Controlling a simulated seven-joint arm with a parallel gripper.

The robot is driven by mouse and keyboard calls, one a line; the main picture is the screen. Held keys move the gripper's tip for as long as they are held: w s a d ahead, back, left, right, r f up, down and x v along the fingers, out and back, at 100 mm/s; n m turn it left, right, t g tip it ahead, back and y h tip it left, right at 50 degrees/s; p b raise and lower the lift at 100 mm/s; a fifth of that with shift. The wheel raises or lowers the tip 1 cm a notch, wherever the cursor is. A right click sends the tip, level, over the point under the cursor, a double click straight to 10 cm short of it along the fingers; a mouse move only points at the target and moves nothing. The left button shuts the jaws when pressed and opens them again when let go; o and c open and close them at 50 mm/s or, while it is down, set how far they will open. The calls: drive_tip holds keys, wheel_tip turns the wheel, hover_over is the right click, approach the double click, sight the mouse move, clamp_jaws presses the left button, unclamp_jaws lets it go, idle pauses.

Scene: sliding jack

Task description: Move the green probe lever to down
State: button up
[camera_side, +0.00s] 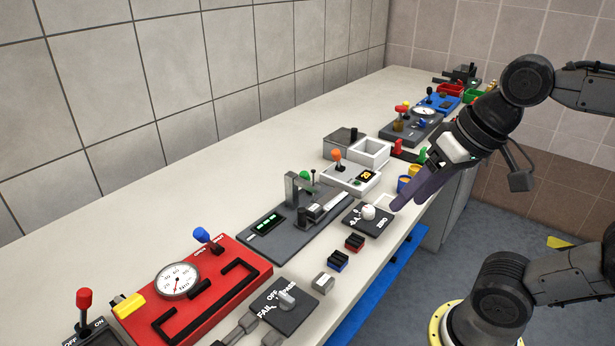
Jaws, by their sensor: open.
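The green probe lever (305,176) has a round green knob. It stands beside a grey upright post on a dark grey panel (264,243) with a small green-lit display. The post partly hides the lever's lower part, and I cannot tell its exact position. My gripper (405,202) is to the right of that panel, over the bench's front edge. Its dark fingers point down and left. It is open and empty, and apart from the lever.
A dark plate with a white knob (368,212) lies between the panel and my gripper. A white box with an orange-knobbed lever (337,156) stands behind the panel. A red panel with a gauge (178,281) is at front left. The bench along the wall (160,205) is clear.

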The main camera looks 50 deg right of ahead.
drive_tip(key=w+r+m+g+y, duration=0.1)
drive_tip(key=w+r+m, duration=0.5)
drive_tip(key=w+r, duration=0.25)
drive_tip(key=w+d+m+g+y, duration=0.1)
drive_tip(key=w+d+m, duration=0.25)
drive_tip(key=w, duration=0.45)
drive_tip(key=w+d+m+g+y, duration=0.1)
drive_tip(key=w+d+m, duration=0.25)
drive_tip(key=w, duration=0.35)
drive_tip(key=w+d+f+m+g, duration=0.1)
drive_tip(key=w+d+f, duration=0.3)
drive_tip(key=d+f, duration=0.2)
drive_tip(key=w+d+f+m, duration=0.1)
drive_tip(key=w+d+f, duration=0.3)
drive_tip(key=d+f, duration=0.2)
drive_tip(key=shift+y, duration=0.4)
drive_tip(key=x, duration=1.2)
drive_tip(key=shift+f, duration=0.25)
clamp_jaws()
